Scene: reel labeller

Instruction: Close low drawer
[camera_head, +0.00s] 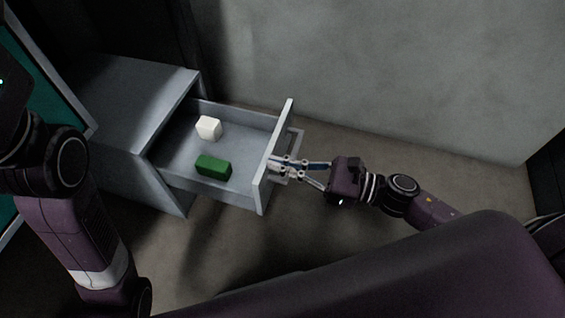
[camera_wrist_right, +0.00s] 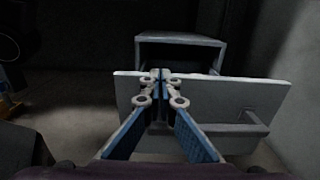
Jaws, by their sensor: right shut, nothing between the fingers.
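The low drawer (camera_head: 240,119) is pulled out of a grey cabinet (camera_head: 130,85) in the head view. It holds a white block (camera_head: 208,128) and a green block (camera_head: 213,166). My right gripper (camera_head: 272,166) is shut and empty, its fingertips at the outer face of the drawer front. In the right wrist view the shut fingertips (camera_wrist_right: 161,73) overlap the top edge of the drawer front (camera_wrist_right: 215,98); I cannot tell if they touch.
A grey wall (camera_head: 400,70) stands behind the drawer and the right arm. The floor (camera_head: 235,245) in front of the drawer is clear. A teal panel with a pale frame (camera_head: 60,75) stands at the far left.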

